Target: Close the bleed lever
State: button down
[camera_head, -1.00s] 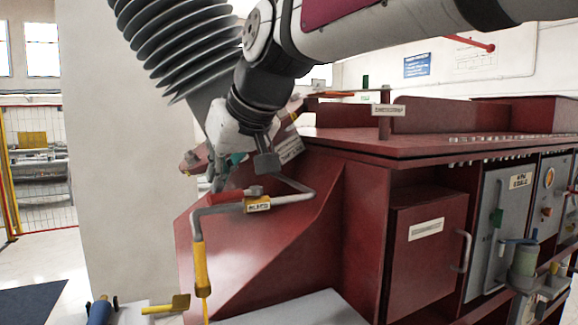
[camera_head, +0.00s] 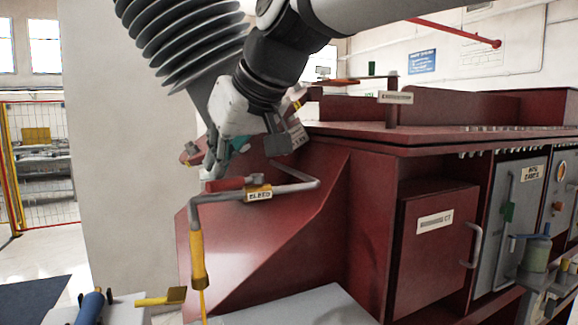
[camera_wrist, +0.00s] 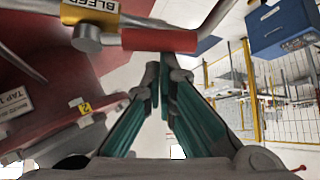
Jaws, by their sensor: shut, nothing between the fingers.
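The bleed lever's red handle (camera_head: 224,185) points left, roughly along a grey pipe with a yellow BLEED label (camera_head: 258,193). The pipe bends down at the left into a yellow nozzle (camera_head: 198,260). My gripper (camera_head: 208,174) is just behind and above the handle's left end, partly hidden by it. In the wrist view, the red handle (camera_wrist: 160,40) lies across the top, just beyond the fingertips of my gripper (camera_wrist: 159,72). The fingers are together with nothing between them. I cannot tell whether the fingertips touch the handle.
A red cabinet (camera_head: 425,230) with a sloping front stands behind the pipe. A ribbed grey bushing (camera_head: 185,40) rises close to my arm. A yellow paddle handle (camera_head: 160,299) and blue cylinder (camera_head: 90,308) are at lower left. Open floor (camera_head: 45,260) lies left of the pale column.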

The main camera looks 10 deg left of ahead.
aim_at(221, 188)
jog(key=shift+d+f+n+b, duration=0.15)
jog(key=shift+n+b, duration=0.15)
jog(key=shift+b, duration=0.3)
jog(key=n+g+b, duration=0.1)
jog(key=b, duration=0.1)
jog(key=d+n+y+b, duration=0.1)
jog(key=b, duration=0.1)
jog(key=shift+s+f+n+g, duration=0.1)
jog(key=shift+s+n+g, duration=0.2)
jog(key=shift+g, duration=0.1)
jog(key=d+n+g+b, duration=0.1)
jog(key=n+b, duration=0.1)
jog(key=s+d+n+g+b, duration=0.1)
jog(key=n+g, duration=0.1)
jog(key=shift+s+y+b, duration=0.15)
jog(key=shift+y+b, duration=0.25)
jog(key=shift+s+d+n+g, duration=0.15)
jog(key=shift+d+n+g, duration=0.1)
jog(key=shift+n+g, duration=0.2)
jog(key=shift+d+r+b, duration=0.2)
jog(key=shift+d+b, duration=0.45)
jog(key=shift+d, duration=0.75)
